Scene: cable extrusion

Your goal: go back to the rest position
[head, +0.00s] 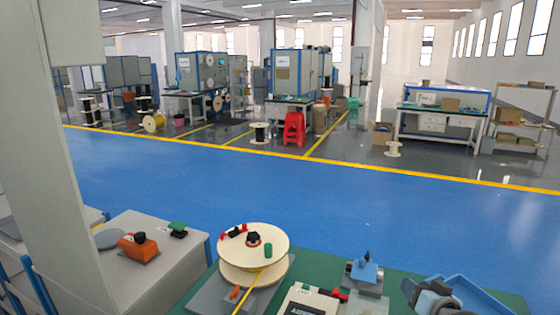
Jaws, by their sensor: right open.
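My right gripper (434,300) shows only in part at the bottom right edge, as dark grey rounded parts beside a blue angled frame (472,290). It is open, and I see nothing held in it. Its fingertips are hard to make out. My left gripper is not in view.
A blue-topped device (367,271) and a white box (305,302) stand on the worktop. A grey cabinet (165,275) carries an orange device (138,247) at left. A pale pillar (75,150) rises there. The blue floor (330,200) beyond is clear.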

